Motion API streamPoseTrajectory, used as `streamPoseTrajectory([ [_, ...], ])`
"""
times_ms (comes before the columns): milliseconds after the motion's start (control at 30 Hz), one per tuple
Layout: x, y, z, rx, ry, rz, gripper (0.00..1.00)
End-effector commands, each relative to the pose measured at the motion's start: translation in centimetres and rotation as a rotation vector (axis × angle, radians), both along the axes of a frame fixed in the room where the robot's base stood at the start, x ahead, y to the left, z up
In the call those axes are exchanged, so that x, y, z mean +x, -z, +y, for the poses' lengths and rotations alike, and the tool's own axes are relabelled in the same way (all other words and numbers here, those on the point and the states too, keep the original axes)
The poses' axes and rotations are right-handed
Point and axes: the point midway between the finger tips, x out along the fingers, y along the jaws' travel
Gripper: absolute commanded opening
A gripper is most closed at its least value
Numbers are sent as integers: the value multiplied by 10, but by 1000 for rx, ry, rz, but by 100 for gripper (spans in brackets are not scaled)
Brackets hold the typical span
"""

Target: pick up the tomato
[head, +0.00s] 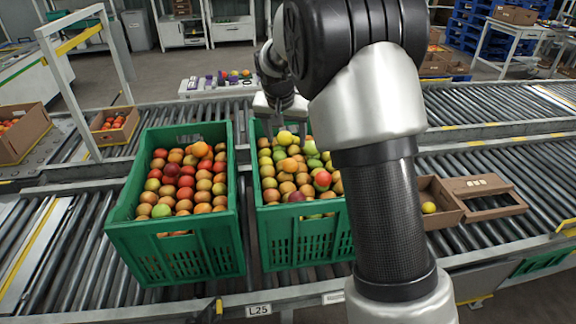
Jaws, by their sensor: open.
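Two green crates stand side by side on the roller conveyor, a left crate (175,258) and a right crate (300,240). Both are heaped with round tomato-like fruit in red, orange, yellow and green. My gripper (285,126) is open and points down over the far part of the right crate. A yellow-green tomato (285,138) lies just below and between its fingers; I cannot tell if they touch it. A red tomato (322,178) lies nearer in the same crate. My arm hides that crate's right side. Which tomato is meant is not clear.
A cardboard box (441,212) with a yellow fruit and an emptier box (487,207) stand right of my arm. Cardboard boxes (22,150) with fruit stand at the left. A white tray (205,88) with mixed items lies behind. Bare rollers (80,235) show at left.

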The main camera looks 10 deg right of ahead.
Motion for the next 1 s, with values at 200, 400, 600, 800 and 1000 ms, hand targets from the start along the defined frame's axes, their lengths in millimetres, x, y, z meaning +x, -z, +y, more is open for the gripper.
streamPoseTrajectory([
  [200, 17, 50, -8, -1, 1, 3, 62],
  [400, 30, 81, -12, 0, -1, 2, 62],
  [600, 34, 91, -14, 0, -1, 1, 62],
  [800, 41, 110, -15, 1, -1, 3, 62],
  [1000, 52, 136, -19, 1, 0, 2, 62],
])
